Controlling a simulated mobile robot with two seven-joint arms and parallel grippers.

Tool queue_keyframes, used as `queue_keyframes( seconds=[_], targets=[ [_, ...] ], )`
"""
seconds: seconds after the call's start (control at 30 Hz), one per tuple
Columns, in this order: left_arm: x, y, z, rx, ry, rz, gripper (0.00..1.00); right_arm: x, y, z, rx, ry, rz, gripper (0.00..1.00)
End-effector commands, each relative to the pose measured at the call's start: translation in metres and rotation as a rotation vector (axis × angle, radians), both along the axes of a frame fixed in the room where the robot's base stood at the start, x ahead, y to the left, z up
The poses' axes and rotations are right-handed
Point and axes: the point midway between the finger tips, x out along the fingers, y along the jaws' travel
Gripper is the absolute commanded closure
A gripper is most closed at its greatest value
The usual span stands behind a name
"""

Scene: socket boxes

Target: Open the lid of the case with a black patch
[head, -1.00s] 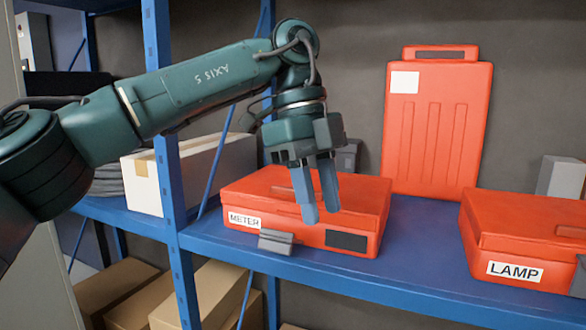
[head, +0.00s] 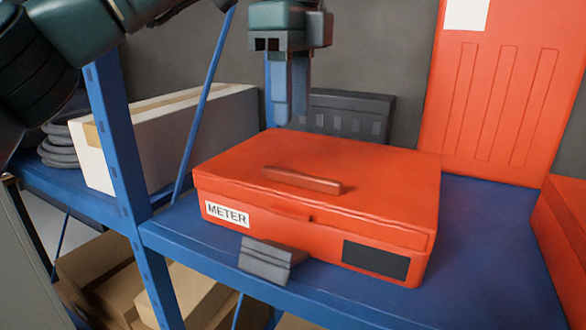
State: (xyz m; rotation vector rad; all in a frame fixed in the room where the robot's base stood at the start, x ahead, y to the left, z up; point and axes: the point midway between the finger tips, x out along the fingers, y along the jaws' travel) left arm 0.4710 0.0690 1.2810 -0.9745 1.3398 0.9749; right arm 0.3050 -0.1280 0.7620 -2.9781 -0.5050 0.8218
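The red METER case (head: 330,165) lies on the blue shelf, its lid shut, with a raised bar handle (head: 302,180) on top. A black patch (head: 375,259) is on the right of its front face, and the METER label (head: 228,214) is on the left. My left gripper (head: 291,118) points down over the case's back edge, fingers empty. The two fingers appear side by side from this angle, so their gap is unclear. I cannot tell whether the tips touch the case. My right gripper is not in view.
A grey block (head: 268,262) sits at the shelf's front edge before the case. A dark grey case (head: 352,115) stands behind. A white box (head: 160,140) is at left beyond the blue post (head: 118,140). A tall red case (head: 500,90) stands back right; another red case (head: 568,225) is right.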

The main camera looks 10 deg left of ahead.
Motion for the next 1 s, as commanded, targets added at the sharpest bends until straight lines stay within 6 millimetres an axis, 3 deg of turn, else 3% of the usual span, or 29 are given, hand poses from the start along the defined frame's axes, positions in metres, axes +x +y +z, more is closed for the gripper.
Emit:
queue_keyframes(
  seconds=[0.03, 0.4, 0.83, 1.0],
  targets=[
    [0.000, 0.000, -0.019, -0.002, 0.004, -0.003, 0.65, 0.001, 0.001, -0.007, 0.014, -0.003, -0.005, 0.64],
    [0.000, 0.001, -0.077, -0.002, 0.001, -0.001, 0.65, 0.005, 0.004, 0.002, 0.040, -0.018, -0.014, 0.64],
    [0.000, 0.000, -0.088, -0.002, 0.000, -0.001, 0.65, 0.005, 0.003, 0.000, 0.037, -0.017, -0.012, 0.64],
    [0.000, 0.000, -0.088, -0.002, 0.000, -0.001, 0.78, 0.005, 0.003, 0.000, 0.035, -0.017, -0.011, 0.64]
  ],
)
